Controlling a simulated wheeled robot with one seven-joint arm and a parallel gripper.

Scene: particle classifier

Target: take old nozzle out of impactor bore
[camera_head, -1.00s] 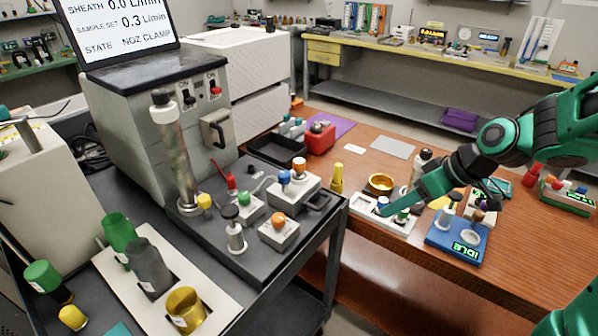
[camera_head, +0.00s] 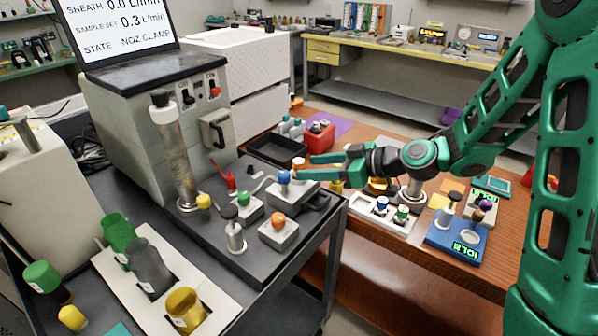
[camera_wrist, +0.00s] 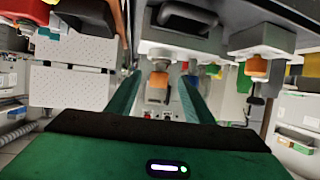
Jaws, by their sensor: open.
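A grey-white block (camera_head: 299,192) with a dark handle stands at the right edge of the cart top. A blue-capped piece (camera_head: 284,178) and an orange-topped piece (camera_head: 298,163) stand on it; I cannot tell for certain which is the old nozzle, and the bore itself is hidden. My gripper (camera_head: 304,168) is open, reaching in from the right, its fingers on either side of the orange top. In the wrist view the orange piece (camera_wrist: 157,86) shows between the spread fingers (camera_wrist: 158,88), with no visible grip on it.
A second block with an orange knob (camera_head: 278,220) and a grey post (camera_head: 235,238) stand nearby on the cart. A white tray (camera_head: 366,222) with coloured-top pieces lies on the wooden table. The screen reads "NOZ CLAMP".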

